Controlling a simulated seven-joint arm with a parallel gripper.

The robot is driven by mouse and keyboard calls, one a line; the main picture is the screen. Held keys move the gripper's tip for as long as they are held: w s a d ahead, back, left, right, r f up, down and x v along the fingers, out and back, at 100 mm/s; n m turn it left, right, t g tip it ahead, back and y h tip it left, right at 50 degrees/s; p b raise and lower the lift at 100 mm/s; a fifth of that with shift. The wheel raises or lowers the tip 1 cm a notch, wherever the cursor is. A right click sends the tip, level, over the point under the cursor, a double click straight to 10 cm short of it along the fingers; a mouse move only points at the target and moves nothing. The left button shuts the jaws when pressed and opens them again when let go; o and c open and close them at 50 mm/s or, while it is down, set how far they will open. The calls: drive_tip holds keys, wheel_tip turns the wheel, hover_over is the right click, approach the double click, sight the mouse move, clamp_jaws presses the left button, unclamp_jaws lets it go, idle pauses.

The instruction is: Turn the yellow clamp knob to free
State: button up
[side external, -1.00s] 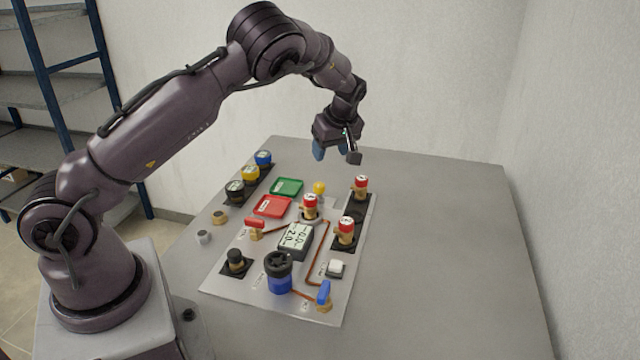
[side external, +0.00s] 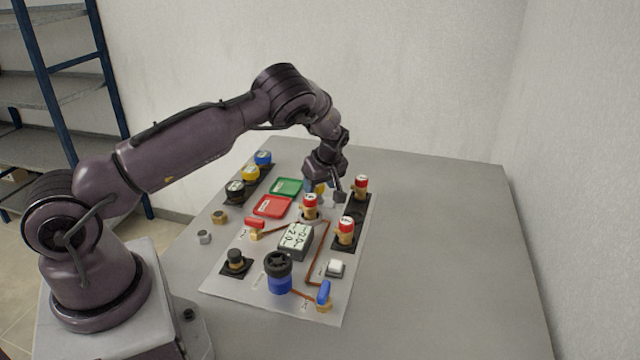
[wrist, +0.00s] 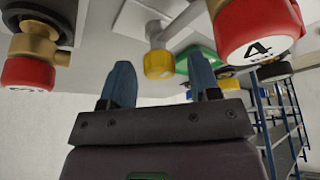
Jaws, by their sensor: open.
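The yellow clamp knob (wrist: 158,64) shows in the wrist view on a pale stem, lined up between my two blue fingertips. It does not touch either finger in that view. I cannot tell how far it is beyond the tips. In the side external view my gripper (side external: 315,187) hangs low over the back of the grey panel (side external: 225,288) and mostly hides the knob. My gripper (wrist: 160,62) is open and empty, with a finger on each side of the knob in the picture.
A red-capped valve marked 4 (wrist: 257,28) stands close at right in the wrist view, another red-capped valve (wrist: 35,55) at left. In the side view, green (side external: 286,187) and red (side external: 272,206) trays lie left of my gripper. The table's right side is clear.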

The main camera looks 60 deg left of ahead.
drive_tip(key=shift+c, duration=0.4)
drive_tip(key=c, duration=0.8)
drive_tip(key=shift+m, duration=0.3)
drive_tip(key=m+t, duration=0.1)
drive_tip(key=m, duration=0.2)
drive_tip(key=shift+s+m+t, duration=0.1)
drive_tip(key=shift+m+t, duration=0.2)
drive_tip(key=m+t+h, duration=0.1)
drive_tip(key=m, duration=0.3)
drive_tip(key=shift+s+a, duration=0.1)
drive_tip(key=m+t+h, duration=0.1)
drive_tip(key=m, duration=0.2)
drive_tip(key=m+h, duration=0.1)
drive_tip(key=m, duration=0.1)
drive_tip(key=shift+a+m+t, duration=0.15)
drive_tip(key=shift+m+t, duration=0.25)
drive_tip(key=shift+m+h, duration=0.7)
drive_tip(key=shift+m, duration=1.2)
